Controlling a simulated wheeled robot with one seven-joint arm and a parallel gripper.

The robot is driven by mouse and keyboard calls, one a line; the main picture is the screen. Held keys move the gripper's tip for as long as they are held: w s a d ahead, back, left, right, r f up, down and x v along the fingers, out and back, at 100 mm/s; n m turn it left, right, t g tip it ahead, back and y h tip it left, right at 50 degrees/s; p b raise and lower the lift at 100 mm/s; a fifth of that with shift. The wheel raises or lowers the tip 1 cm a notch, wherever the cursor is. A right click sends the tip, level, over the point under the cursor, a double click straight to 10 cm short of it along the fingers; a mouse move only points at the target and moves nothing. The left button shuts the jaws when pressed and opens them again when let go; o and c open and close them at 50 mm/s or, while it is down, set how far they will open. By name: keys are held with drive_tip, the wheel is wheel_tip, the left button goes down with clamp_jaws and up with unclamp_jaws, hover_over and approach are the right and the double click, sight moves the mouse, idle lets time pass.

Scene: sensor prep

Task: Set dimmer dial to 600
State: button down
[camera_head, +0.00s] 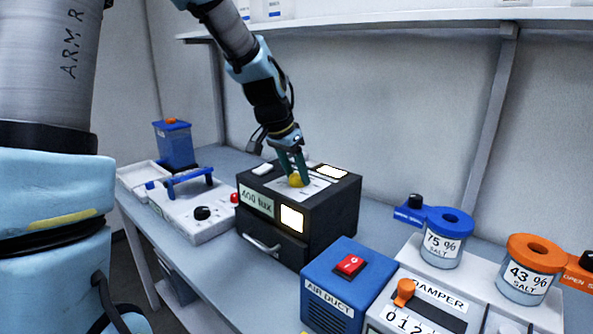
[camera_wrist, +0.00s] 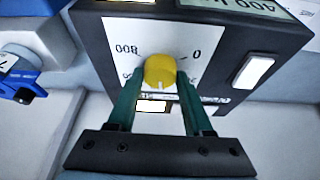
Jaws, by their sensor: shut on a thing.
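The dimmer dial (camera_head: 296,181) is a yellow knob on a white scale plate on top of a black box (camera_head: 328,225). A label on the box front (camera_head: 257,201) reads 400 lux, and a lit panel (camera_head: 291,218) glows beside it. My gripper (camera_head: 293,172) reaches down from above with its green fingers on the knob. In the wrist view the dial (camera_wrist: 160,72) sits between the fingertips of my gripper (camera_wrist: 160,84), shut on it. The scale shows 0 and 800; the other marks are partly hidden by the fingers.
Left of the box stands a white unit (camera_head: 195,215) with a black knob and blue handle. To the right are a blue air duct box (camera_head: 347,285) with a red switch, a damper panel (camera_head: 425,302) and two salt jars (camera_head: 446,240). A shelf (camera_head: 400,22) runs above.

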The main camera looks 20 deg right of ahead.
drive_tip(key=m+g, duration=0.1)
drive_tip(key=m, duration=0.2)
drive_tip(key=m+g+p, duration=0.1)
drive_tip(key=m, duration=0.2)
drive_tip(key=shift+w+m+g, duration=0.2)
drive_tip(key=shift+m+g, duration=0.1)
drive_tip(key=m+g+p, duration=0.1)
drive_tip(key=m, duration=0.2)
drive_tip(key=shift+p, duration=0.35)
drive_tip(key=shift+w+m+g+y+p, duration=0.1)
drive_tip(key=shift+m+g+y+p, duration=0.35)
drive_tip(key=shift+m, duration=1.15)
drive_tip(key=shift+f, duration=0.1)
drive_tip(key=shift+c, duration=1.5)
unclamp_jaws()
drive_tip(key=shift+g, duration=0.25)
